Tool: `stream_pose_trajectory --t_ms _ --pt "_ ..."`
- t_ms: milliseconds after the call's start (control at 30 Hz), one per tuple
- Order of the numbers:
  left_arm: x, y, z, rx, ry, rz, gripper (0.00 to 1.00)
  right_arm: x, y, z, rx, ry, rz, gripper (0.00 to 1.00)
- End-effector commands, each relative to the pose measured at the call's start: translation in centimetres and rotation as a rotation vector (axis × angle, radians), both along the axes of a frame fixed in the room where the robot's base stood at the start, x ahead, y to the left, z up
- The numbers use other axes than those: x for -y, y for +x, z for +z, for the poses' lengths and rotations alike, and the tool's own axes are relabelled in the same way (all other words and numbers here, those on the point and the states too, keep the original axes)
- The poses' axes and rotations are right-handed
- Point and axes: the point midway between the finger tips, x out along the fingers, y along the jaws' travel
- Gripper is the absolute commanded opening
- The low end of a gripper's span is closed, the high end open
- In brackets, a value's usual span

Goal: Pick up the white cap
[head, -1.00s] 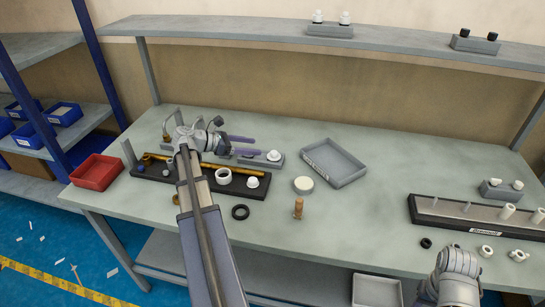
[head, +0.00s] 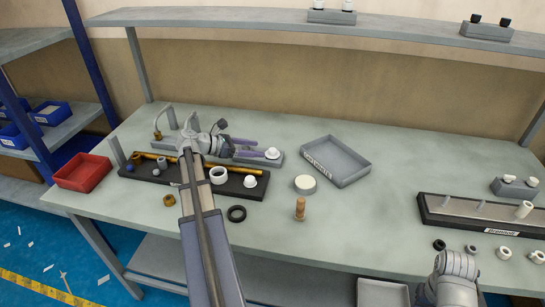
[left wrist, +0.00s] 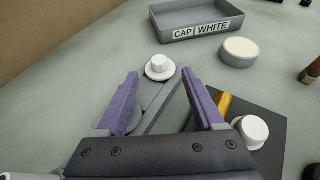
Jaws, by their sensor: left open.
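A white cap (head: 272,153) sits on the end of a grey holder block; in the left wrist view the cap (left wrist: 160,67) lies ahead, near the gap between the fingertips. My left gripper (head: 257,148) has purple fingers, spread apart with nothing held. In the left wrist view the left gripper (left wrist: 160,74) is above the holder, one finger on each side. A second white cap (head: 250,181) stands on the black board and also shows in the left wrist view (left wrist: 251,131). A grey tray (left wrist: 205,27) labelled "CAP WHITE" is beyond; it also shows in the head view (head: 318,170). The right gripper's fingers are not visible.
A white disc (head: 305,184), a wooden peg (head: 300,208) and a black ring (head: 236,213) stand near the black board. A red bin (head: 83,172) is at the left. Another board (head: 480,222) with white parts is at the right. The table's centre is mostly clear.

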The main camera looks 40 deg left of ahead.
Motion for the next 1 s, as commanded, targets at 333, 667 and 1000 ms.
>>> stream_pose_trajectory --t_ms 333,667,1000 --pt "0.9 2.1 -1.4 0.000 0.000 -0.002 0.69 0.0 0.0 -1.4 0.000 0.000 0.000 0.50" --pt "1.8 4.4 -2.1 0.000 0.000 0.001 0.69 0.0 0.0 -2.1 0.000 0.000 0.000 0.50" --pt "1.8 4.3 -2.1 0.000 0.000 0.001 0.41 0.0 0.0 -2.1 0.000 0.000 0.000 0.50"
